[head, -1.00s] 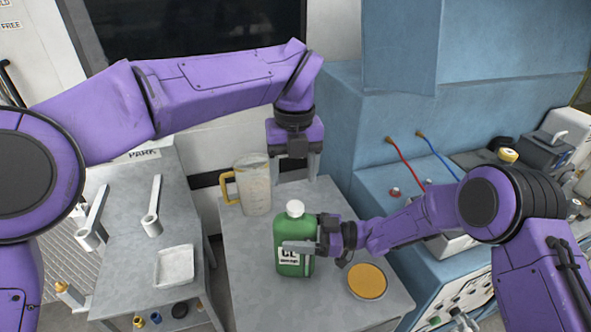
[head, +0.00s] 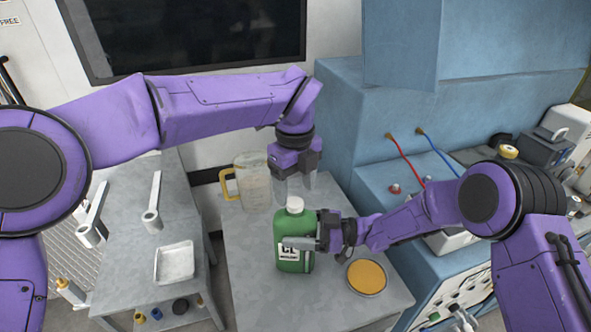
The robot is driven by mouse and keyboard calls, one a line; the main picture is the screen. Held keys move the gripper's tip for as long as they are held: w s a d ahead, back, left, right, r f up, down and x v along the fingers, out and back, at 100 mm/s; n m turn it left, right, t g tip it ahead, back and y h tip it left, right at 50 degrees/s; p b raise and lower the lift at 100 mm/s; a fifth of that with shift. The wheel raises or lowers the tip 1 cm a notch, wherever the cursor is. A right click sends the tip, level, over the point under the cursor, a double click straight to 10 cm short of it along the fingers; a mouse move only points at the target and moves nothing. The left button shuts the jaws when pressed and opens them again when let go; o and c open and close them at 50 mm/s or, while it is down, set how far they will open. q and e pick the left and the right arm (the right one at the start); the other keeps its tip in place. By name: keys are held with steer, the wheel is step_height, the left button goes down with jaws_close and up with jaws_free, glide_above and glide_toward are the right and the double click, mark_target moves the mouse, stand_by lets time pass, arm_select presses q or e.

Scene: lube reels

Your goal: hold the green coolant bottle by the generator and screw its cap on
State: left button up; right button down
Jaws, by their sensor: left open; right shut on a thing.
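The green coolant bottle (head: 293,262) stands upright on the small grey table, with a white label on its front. A white cap (head: 295,204) sits on its neck; I cannot tell whether it is threaded.
A clear jug with a yellow handle (head: 253,183) stands left of my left gripper. An orange-topped round tin (head: 367,277) lies right of the bottle. The blue generator housing (head: 372,190) rises behind right.

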mark_target(295, 202)
arm_select(q)
steer(key=shift+f, duration=1.7)
steer(key=shift+c, duration=0.3)
steer(key=c, duration=1)
steer(key=m, duration=0.5)
steer(key=shift+c, duration=0.2)
steer(key=m, duration=1)
steer(key=o, duration=1.2)
steer(key=shift+o, duration=0.2)
